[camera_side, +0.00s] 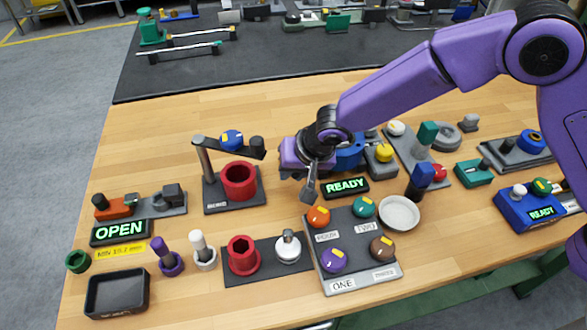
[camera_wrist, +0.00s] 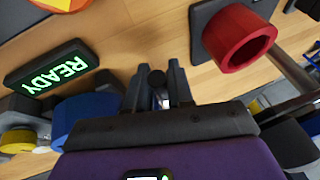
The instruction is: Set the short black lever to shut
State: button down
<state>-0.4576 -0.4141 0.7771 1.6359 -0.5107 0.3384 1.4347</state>
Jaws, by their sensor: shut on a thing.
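My gripper (camera_side: 309,190) points down beside the green READY display, near the middle of the bench. In the wrist view its two dark fingers (camera_wrist: 157,74) are closed on a small dark, round-ended piece (camera_wrist: 157,80), which appears to be the short black lever. Most of that piece is hidden by the fingers, so its angle cannot be told. A blue round body (camera_side: 350,155) with a yellow knob (camera_side: 384,153) stands just behind my gripper. It also shows at the lower left in the wrist view (camera_wrist: 88,112).
The READY display (camera_side: 345,187) is close on the right. A red cup (camera_side: 239,180) under a swing arm stands to the left. A plate with several coloured knobs (camera_side: 358,250) lies in front, with a white dish (camera_side: 399,213) beside it. An OPEN display (camera_side: 120,231) stands far left.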

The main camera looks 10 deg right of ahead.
jog(key=c, duration=1.1)
grip_release()
jog(key=shift+w+d, duration=0.1)
jog(key=shift+w, duration=0.05)
jog(key=shift+r, duration=0.1)
jog(key=v, duration=1.7)
jog(key=shift+s+r, duration=0.15)
jog(key=shift+s, duration=0.05)
